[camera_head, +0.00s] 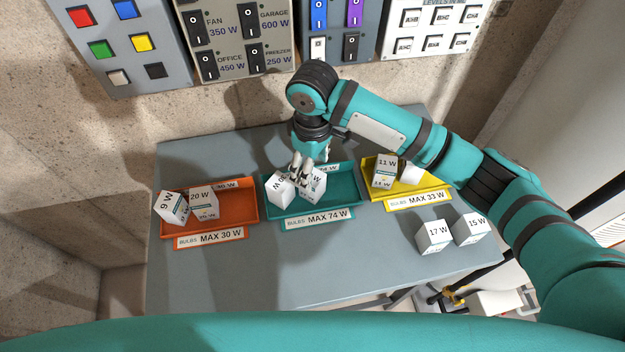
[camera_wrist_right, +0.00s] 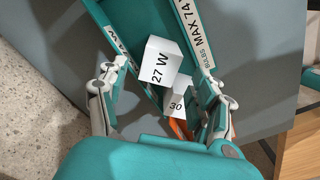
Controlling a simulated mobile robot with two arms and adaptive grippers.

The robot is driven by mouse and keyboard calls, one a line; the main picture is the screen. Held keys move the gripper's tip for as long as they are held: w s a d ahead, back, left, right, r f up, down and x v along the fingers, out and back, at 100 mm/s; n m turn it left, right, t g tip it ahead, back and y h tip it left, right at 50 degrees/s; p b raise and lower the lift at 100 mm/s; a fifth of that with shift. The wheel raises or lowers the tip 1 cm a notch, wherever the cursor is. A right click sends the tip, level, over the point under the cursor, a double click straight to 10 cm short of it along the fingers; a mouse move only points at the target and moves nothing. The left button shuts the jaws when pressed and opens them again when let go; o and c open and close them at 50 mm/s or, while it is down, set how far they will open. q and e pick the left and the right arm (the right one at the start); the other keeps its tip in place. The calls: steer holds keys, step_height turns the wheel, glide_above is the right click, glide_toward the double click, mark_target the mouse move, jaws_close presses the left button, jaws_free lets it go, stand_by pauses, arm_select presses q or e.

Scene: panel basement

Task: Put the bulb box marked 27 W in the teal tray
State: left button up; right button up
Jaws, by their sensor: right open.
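The white bulb box marked 27 W (camera_wrist_right: 163,66) is inside the teal tray (camera_head: 349,199), labelled MAX 74 W. In the head view the 27 W box (camera_head: 317,190) is partly hidden by my right gripper (camera_head: 303,176). A second white box (camera_head: 280,190), marked 30 in the right wrist view (camera_wrist_right: 178,104), lies tilted beside it in the same tray. My right gripper is open above the tray, its fingers (camera_wrist_right: 158,86) spread apart with the 27 W box seen between them. My left gripper is not in view.
An orange tray (camera_head: 250,214) at left holds boxes marked 9 W and 20 W. A yellow tray (camera_head: 436,184) at right holds an 11 W box and others. Boxes marked 17 W (camera_head: 434,236) and 15 W (camera_head: 469,229) stand on the grey table (camera_head: 330,262). Switch panels stand behind.

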step_height(320, 180, up, 6)
steer(key=shift+f+b, duration=0.25)
steer(key=shift+b, duration=0.2)
